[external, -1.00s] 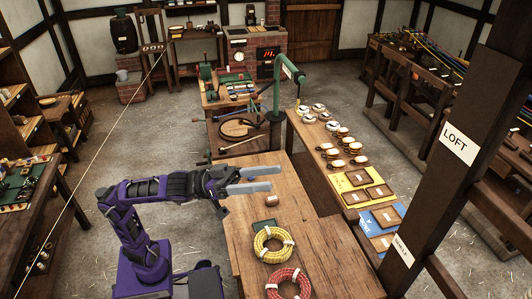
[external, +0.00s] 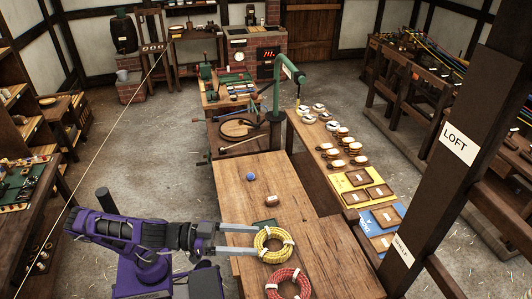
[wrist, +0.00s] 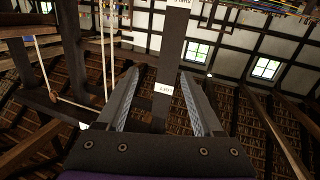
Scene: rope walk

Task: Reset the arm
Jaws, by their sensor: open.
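My gripper (external: 240,239) is at the left edge of the wooden table (external: 243,199) in the external view, beside the yellow rope coil. Its two fingers are apart, with nothing seen between them. In the wrist view my gripper (wrist: 165,95) also shows open and empty, facing up toward the rafters and wall windows. My purple arm stretches to the right, about level. Whether the fingertips touch the coil or sit above it, I cannot tell.
A yellow coil (external: 261,237) and a red coil (external: 276,280) lie on the table. A small brown block (external: 272,200) and a blue ball (external: 251,177) lie behind them. A green crane post (external: 277,103) stands beyond. A dark post with a LOFT sign (external: 459,144) rises at right.

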